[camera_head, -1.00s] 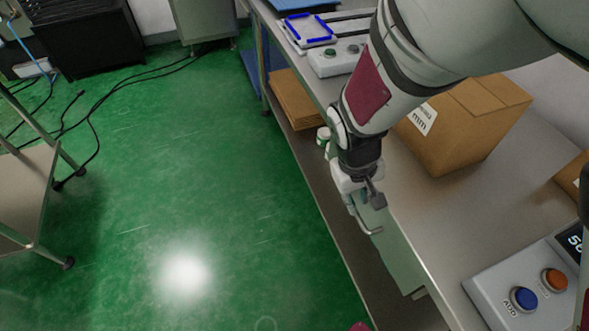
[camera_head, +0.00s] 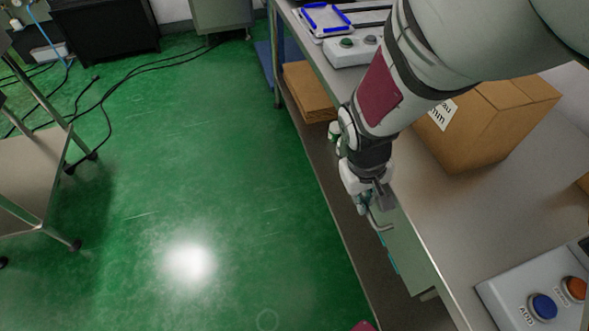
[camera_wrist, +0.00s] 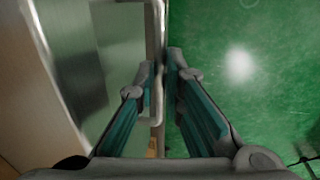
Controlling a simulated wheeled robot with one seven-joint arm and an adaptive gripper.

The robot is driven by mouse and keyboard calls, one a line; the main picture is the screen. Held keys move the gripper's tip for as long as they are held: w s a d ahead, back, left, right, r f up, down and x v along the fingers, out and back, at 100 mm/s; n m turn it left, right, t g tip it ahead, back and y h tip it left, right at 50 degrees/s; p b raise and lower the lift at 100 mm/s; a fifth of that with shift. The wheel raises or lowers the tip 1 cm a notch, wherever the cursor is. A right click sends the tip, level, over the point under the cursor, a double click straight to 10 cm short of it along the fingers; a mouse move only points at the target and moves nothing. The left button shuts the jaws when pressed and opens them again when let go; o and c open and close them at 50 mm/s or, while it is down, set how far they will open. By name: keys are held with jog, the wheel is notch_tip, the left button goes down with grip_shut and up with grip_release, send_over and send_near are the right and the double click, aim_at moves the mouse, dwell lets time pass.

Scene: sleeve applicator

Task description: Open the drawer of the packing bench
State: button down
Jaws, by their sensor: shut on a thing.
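The packing bench (camera_head: 450,215) runs along the right side of the head view. Its drawer (camera_head: 405,250) is a pale grey-green unit under the front edge of the top. My gripper (camera_head: 372,208) is at the drawer's front, shut on the metal handle (camera_head: 382,226). In the wrist view, the fingers (camera_wrist: 163,80) stand on either side of the handle bar (camera_wrist: 157,45), with the grey-green drawer surface (camera_wrist: 110,50) to the left. A narrow teal strip shows along the drawer's left edge in the head view. I cannot tell how far the drawer is out.
A cardboard box (camera_head: 490,120) and a button panel (camera_head: 535,295) stand on the bench. Flat cardboard (camera_head: 308,90) lies on the lower shelf. Green floor (camera_head: 220,180) is clear left of the bench; a cart (camera_head: 30,185) stands at far left, with cables behind.

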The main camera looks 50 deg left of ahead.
jog(key=shift+s+a+r, duration=0.1)
jog(key=shift+s+a, duration=0.2)
jog(key=shift+a, duration=0.1)
jog(key=c, duration=2.2)
grip_release()
jog(key=shift+s+d, duration=0.15)
jog(key=shift+s, duration=0.15)
jog(key=shift+o, duration=1.2)
jog(key=shift+w, duration=0.1)
jog(key=shift+f, duration=0.2)
notch_tip(320, 180, up, 16)
jog(key=s+a+p, duration=0.1)
jog(key=s+p, duration=0.1)
jog(key=p, duration=1)
jog(key=shift+s, duration=0.3)
jog(key=shift+f+p, duration=0.1)
jog(key=shift+p, duration=0.25)
jog(key=shift+a, duration=0.1)
